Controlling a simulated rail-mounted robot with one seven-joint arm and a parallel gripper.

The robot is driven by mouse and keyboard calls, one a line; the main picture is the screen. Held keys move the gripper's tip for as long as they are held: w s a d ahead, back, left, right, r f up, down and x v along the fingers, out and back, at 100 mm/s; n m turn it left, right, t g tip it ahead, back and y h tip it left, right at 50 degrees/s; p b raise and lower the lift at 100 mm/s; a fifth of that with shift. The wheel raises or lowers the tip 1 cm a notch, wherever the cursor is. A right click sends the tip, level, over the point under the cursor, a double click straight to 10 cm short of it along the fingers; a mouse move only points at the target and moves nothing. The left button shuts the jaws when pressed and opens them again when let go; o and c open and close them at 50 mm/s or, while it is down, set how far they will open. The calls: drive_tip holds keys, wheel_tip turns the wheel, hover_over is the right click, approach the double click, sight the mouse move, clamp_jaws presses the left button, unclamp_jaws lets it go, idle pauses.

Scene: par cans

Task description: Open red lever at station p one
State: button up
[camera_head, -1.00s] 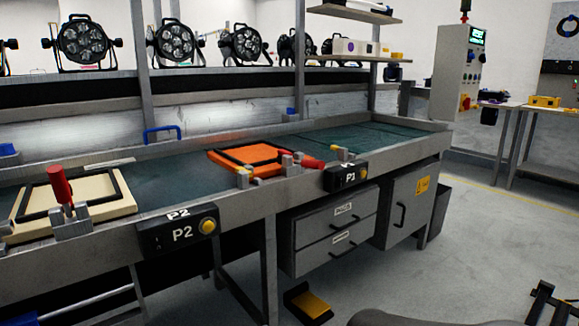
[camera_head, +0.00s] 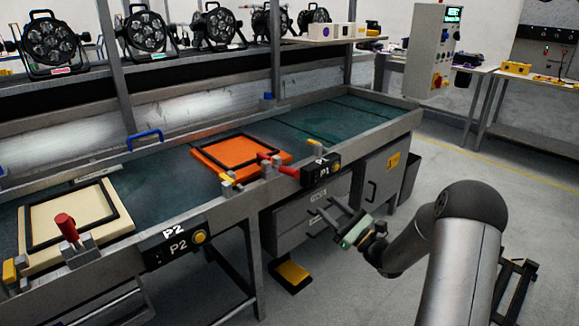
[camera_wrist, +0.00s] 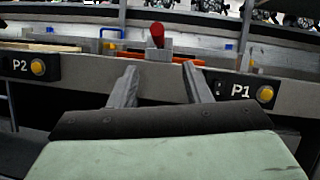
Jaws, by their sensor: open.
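At station P1 (camera_head: 322,170), the red lever (camera_head: 277,164) lies low, close to horizontal, on its grey clamp at the bench's front rail, beside the orange plate (camera_head: 222,156). In the wrist view, the red lever (camera_wrist: 157,34) shows above its grey bracket, between and beyond my fingers. My gripper (camera_head: 327,209) is open and empty, in front of the bench and below the P1 box, apart from the lever. Its two fingers also show in the wrist view (camera_wrist: 160,88), pointing toward the bench front.
Station P2 (camera_head: 178,246) at left has an upright red lever (camera_head: 66,227) by a cream plate (camera_head: 40,252). The front rail runs between my gripper and the lever. Drawers and a cabinet (camera_head: 375,185) sit under the bench. A yellow pedal (camera_head: 292,272) is on the floor.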

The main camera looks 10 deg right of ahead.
sight(289, 172)
drive_tip(key=b+x, duration=0.1)
drive_tip(key=x, duration=1.5)
drive_tip(key=shift+w+a+r+b, duration=0.15)
drive_tip(key=shift+a+b, duration=0.15)
drive_tip(key=shift+a, duration=0.05)
clamp_jaws()
